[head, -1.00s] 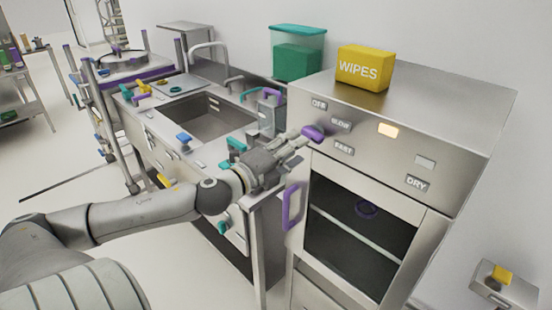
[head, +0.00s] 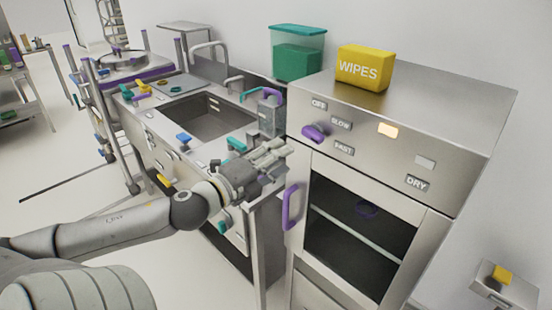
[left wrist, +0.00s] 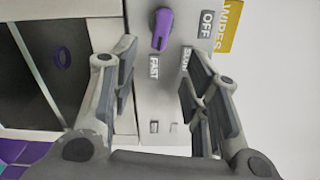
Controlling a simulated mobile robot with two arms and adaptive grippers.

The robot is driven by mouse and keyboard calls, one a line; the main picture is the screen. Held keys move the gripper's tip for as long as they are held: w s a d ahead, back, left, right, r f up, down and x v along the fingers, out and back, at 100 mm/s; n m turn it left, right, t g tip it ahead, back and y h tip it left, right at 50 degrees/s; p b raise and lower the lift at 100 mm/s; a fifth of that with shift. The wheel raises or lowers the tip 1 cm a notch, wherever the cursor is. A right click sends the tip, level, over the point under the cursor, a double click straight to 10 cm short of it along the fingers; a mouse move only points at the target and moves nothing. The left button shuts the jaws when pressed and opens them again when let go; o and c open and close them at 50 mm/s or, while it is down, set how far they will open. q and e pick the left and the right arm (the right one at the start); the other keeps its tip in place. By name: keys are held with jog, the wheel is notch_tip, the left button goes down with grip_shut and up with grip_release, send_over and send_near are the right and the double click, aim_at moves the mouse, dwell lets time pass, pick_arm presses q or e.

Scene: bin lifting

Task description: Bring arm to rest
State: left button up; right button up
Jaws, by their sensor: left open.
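My left gripper (head: 280,152) is open and empty in the head view, just left of the steel cabinet's control panel (head: 400,150). A purple knob (head: 314,131) sits on that panel among the OFF, SLOW and FAST labels, a little apart from the fingertips. In the left wrist view the open fingers (left wrist: 160,85) stand either side of the panel's edge, and the purple knob (left wrist: 162,30) shows beyond them. My left arm reaches in from the lower left. My right gripper is not in view.
The cabinet has a purple door handle (head: 291,206). A steel sink counter (head: 205,118) lies left of the gripper. The floor at left is partly clear.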

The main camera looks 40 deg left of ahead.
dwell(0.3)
